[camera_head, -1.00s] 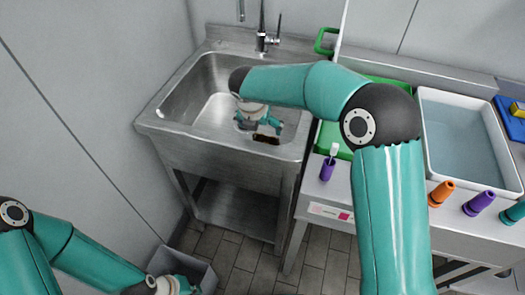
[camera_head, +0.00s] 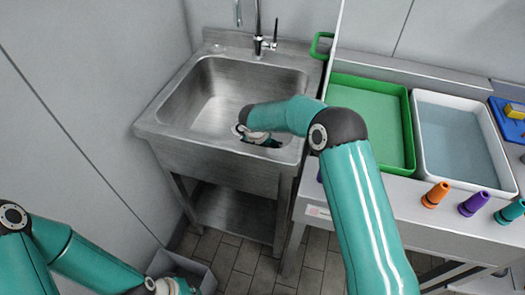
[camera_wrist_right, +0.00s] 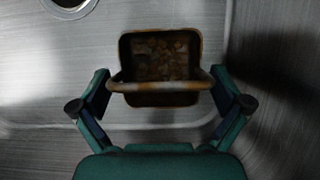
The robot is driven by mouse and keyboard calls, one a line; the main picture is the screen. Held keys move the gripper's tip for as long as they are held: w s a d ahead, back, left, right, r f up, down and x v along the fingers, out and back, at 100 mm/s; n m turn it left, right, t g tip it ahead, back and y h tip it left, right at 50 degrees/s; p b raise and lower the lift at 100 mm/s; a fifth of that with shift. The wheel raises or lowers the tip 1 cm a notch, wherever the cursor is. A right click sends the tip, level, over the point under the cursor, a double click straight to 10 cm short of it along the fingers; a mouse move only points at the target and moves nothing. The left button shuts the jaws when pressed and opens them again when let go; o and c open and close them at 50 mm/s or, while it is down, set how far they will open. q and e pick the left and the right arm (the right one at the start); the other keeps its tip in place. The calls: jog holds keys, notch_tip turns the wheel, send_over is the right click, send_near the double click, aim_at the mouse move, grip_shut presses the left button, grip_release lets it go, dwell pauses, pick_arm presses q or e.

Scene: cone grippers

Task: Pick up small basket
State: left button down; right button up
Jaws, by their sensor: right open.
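The small basket (camera_wrist_right: 160,55) is brown, rusty-looking and rectangular, with a bar-like handle (camera_wrist_right: 160,87) across its near side in the right wrist view. It sits in the metal sink (camera_head: 205,105). In the head view my right gripper (camera_head: 260,138) is low in the sink's front right part and mostly hides the basket. My left gripper (camera_head: 172,287) is at the bottom edge, partly cut off, its fingers unclear.
A faucet (camera_head: 262,42) stands at the sink's back. To the right are a green tray (camera_head: 368,92) and a white water-filled tray (camera_head: 455,140). Orange (camera_head: 437,194) and purple (camera_head: 475,203) cone-like pieces stand on the counter. A grey bin (camera_head: 190,266) is on the floor.

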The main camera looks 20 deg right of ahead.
jog(key=shift+x, duration=1.2)
jog(key=c, duration=0.9)
jog(key=shift+r, duration=0.1)
